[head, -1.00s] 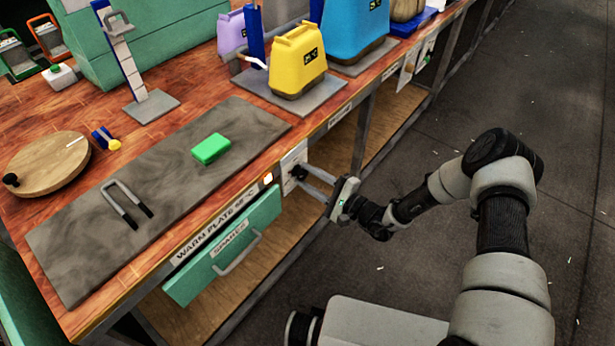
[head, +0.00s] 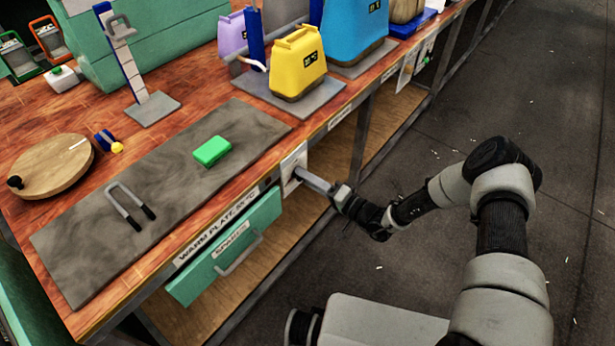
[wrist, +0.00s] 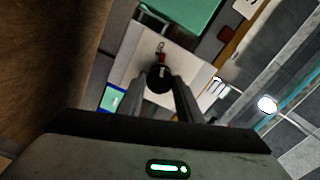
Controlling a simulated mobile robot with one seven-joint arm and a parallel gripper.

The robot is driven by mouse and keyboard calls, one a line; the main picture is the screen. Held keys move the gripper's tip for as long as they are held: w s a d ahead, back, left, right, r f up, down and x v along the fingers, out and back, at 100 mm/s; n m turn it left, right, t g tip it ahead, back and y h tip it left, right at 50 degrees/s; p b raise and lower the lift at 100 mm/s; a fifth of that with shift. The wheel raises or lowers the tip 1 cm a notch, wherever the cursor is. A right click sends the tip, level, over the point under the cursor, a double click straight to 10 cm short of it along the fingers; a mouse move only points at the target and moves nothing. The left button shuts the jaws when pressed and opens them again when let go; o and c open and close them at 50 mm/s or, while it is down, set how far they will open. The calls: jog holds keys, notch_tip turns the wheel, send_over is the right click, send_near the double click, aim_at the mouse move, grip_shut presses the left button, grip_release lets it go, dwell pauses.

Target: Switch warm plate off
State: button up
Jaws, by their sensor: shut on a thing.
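The warm plate (head: 130,225) is a grey mottled slab on the wooden bench, with a label (head: 222,222) reading WARM PLATE on the front edge. A white switch panel (head: 291,163) is on the bench front, right of the label. In the wrist view the panel (wrist: 130,68) carries a round black knob (wrist: 160,79). My gripper (head: 300,174) reaches the panel, its fingers one behind the other in the head view. In the wrist view my gripper (wrist: 161,84) is shut on the knob, a finger on each side. The knob is mostly hidden in the head view.
A green block (head: 212,151) and a U-shaped handle (head: 128,205) are on the plate. A green drawer (head: 225,255) is below it, left of my gripper. A yellow press body (head: 298,65) stands behind.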

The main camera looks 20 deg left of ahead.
jog(key=shift+n, duration=1)
jog(key=o, duration=1)
jog(key=shift+o, duration=0.2)
jog(key=p+v, duration=0.1)
jog(key=v, duration=1.6)
jog(key=shift+d, duration=0.25)
jog(key=shift+s, duration=0.1)
